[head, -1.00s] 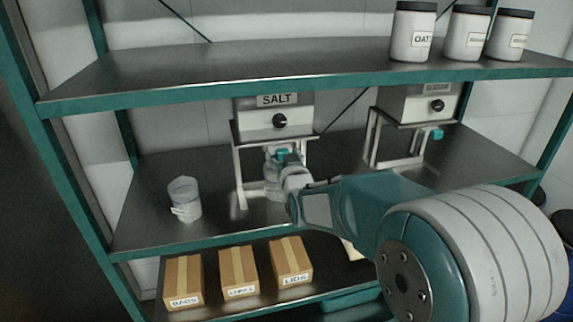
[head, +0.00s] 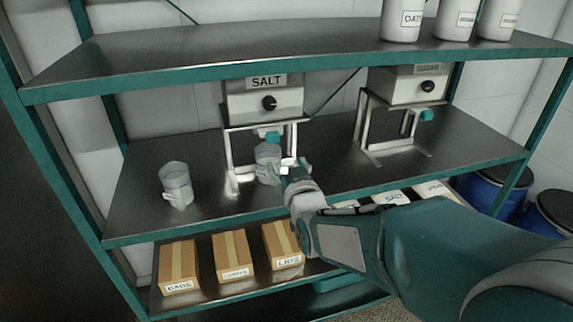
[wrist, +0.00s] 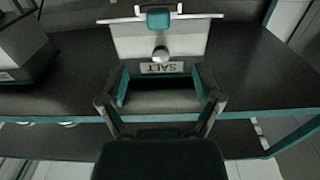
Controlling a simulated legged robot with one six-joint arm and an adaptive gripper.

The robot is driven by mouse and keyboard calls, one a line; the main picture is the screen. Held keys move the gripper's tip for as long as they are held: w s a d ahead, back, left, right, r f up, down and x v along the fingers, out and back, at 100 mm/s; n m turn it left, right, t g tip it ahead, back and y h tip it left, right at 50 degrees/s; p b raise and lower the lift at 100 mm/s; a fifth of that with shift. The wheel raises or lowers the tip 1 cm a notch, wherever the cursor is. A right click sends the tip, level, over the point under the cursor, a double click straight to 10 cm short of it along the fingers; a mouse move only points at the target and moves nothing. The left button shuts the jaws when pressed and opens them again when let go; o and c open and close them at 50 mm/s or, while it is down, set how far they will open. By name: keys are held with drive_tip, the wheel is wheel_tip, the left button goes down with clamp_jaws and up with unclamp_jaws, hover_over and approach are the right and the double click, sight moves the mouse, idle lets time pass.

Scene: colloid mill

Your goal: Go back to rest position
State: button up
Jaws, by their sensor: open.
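My gripper (head: 290,166) is at the front of the middle shelf, just right of a clear cup (head: 267,168) under the SALT dispenser (head: 262,100). In the head view it partly overlaps the cup, so a gap is hard to judge. In the wrist view my gripper (wrist: 162,88) has its two fingers spread apart with nothing between them. The dispenser's SALT label (wrist: 162,68) shows upside down beyond the fingertips, with a teal part (wrist: 158,19) above it.
A clear cup with a handle (head: 175,184) stands on the middle shelf (head: 130,215) at left. A second dispenser (head: 410,88) is at right. Jars (head: 402,22) stand on the top shelf, cardboard boxes (head: 232,255) below. Blue drums (head: 480,195) stand at right.

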drive_tip(key=shift+d, duration=0.1)
drive_tip(key=s+d+f+m+g+h, duration=0.1)
drive_tip(key=s+d+g, duration=0.5)
drive_tip(key=s, duration=0.7)
drive_tip(key=s+d+f+m+g+h, duration=0.2)
drive_tip(key=s+d, duration=0.6)
drive_tip(key=s, duration=0.5)
drive_tip(key=f+g+h, duration=0.1)
drive_tip(key=g+h, duration=0.1)
drive_tip(key=g, duration=0.1)
drive_tip(key=shift+s+d+g, duration=0.2)
drive_tip(key=shift+d+g, duration=0.15)
drive_tip(key=shift+g, duration=0.05)
